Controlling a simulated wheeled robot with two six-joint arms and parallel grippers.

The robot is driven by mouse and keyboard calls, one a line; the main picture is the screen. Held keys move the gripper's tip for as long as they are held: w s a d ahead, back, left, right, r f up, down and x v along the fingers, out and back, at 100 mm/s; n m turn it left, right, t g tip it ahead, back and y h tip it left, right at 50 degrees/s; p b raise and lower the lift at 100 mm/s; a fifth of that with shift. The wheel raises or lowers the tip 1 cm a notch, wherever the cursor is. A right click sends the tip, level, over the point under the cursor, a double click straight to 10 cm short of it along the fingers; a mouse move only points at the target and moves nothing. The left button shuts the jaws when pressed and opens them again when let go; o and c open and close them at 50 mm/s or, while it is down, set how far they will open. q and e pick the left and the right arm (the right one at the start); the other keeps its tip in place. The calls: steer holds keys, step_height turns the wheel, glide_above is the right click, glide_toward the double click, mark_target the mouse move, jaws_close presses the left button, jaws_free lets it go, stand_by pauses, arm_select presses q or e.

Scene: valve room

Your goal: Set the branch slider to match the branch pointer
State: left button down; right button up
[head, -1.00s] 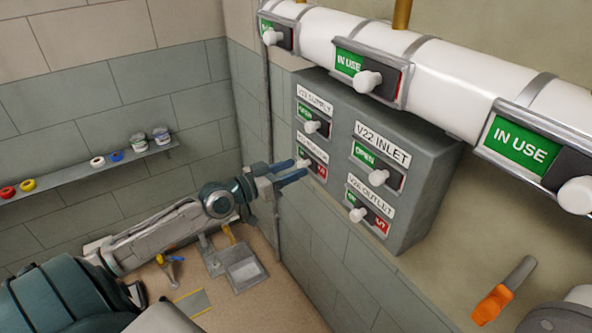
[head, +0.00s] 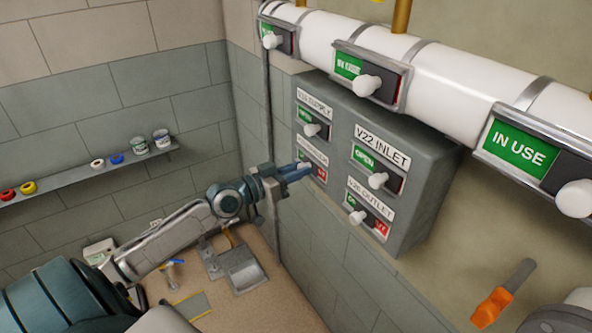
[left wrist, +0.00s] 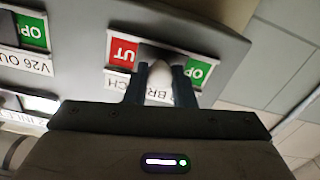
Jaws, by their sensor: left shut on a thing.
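The branch slider (left wrist: 210,66) is the lower left slider on the grey wall box, with a red part and a green part showing. In the left wrist view it appears upside down, its label partly covered by my fingers. Its white knob (left wrist: 160,82) stands between the two parts. My left gripper (head: 297,172) is shut on this knob, with one blue finger on each side in the left wrist view (left wrist: 160,88). In the head view the fingers hide the knob. I cannot identify the branch pointer. My right gripper is not in view.
The grey box (head: 425,185) also carries the V22 INLET slider (head: 377,168), an outlet slider (head: 367,214) and a supply slider (head: 312,124). A white pipe (head: 450,85) with several IN USE sliders runs above. An orange-tipped handle (head: 492,305) is at lower right.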

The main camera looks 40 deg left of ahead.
arm_select(q)
steer(key=d, duration=0.1)
steer(key=s+d+p, duration=0.1)
steer(key=d, duration=0.1)
steer(key=shift+s+p, duration=0.15)
steer(key=shift+p, duration=0.15)
steer(key=shift+a+f, duration=0.1)
steer(key=c, duration=1.2)
jaws_free()
steer(key=shift+d, duration=0.2)
steer(key=shift+s+a, duration=0.1)
steer(key=shift+s+a, duration=0.15)
steer(key=shift+s, duration=0.05)
steer(key=p+v, duration=0.4)
steer(key=v, duration=0.6)
